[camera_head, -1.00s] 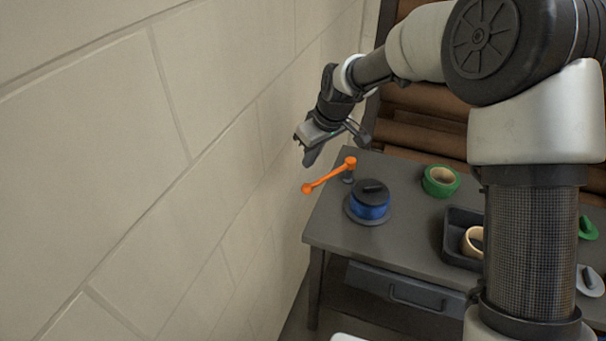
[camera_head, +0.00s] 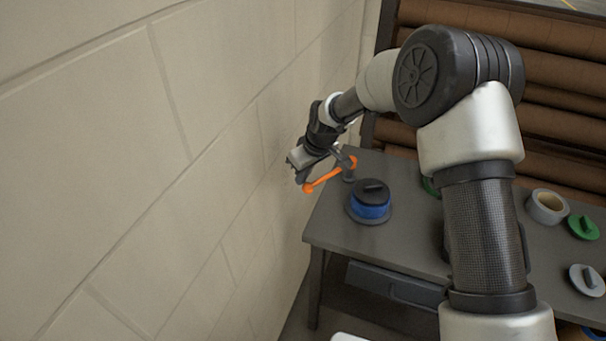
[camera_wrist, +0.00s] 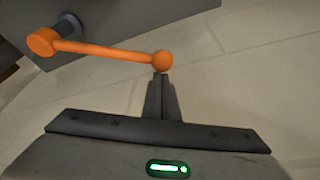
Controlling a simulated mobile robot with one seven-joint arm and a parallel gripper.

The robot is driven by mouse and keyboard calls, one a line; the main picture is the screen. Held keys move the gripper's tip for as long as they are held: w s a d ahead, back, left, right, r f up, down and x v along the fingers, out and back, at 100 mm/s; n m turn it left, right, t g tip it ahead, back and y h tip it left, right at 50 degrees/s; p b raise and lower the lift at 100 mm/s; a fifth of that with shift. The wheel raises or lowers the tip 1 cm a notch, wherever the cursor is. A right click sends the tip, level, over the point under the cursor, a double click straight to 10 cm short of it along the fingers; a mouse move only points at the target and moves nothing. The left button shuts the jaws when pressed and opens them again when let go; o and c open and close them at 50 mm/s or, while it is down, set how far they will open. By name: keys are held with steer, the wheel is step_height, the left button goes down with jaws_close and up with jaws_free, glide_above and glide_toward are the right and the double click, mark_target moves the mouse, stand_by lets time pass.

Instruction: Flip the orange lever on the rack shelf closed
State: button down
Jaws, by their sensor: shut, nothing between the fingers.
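The orange lever (camera_head: 325,179) is mounted on a short dark post at the far left corner of the grey table. Its arm sticks out past the table edge toward the wall and ends in a ball knob. In the wrist view the lever (camera_wrist: 105,51) runs from its pivot at upper left to the ball at the middle. My gripper (camera_head: 299,181) is shut and empty, just beside the ball end. In the wrist view the shut fingertips (camera_wrist: 161,76) meet the ball's lower edge in the picture; I cannot tell whether they touch it.
A blue spool with a black top (camera_head: 370,203) stands close to the lever on the table (camera_head: 385,236). A tape roll (camera_head: 547,206), a green lid (camera_head: 583,227) and a grey lid (camera_head: 587,280) lie at right. The block wall (camera_head: 215,150) is close on the left.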

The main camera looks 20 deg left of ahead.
steer(key=shift+s+d+n, duration=0.4)
steer(key=shift+d+n, duration=0.1)
steer(key=shift+d, duration=0.15)
steer(key=s+d+n+g, duration=0.2)
steer(key=d+n, duration=0.4)
steer(key=d, duration=0.5)
steer(key=shift+s+y, duration=0.3)
steer(key=shift+s, duration=0.3)
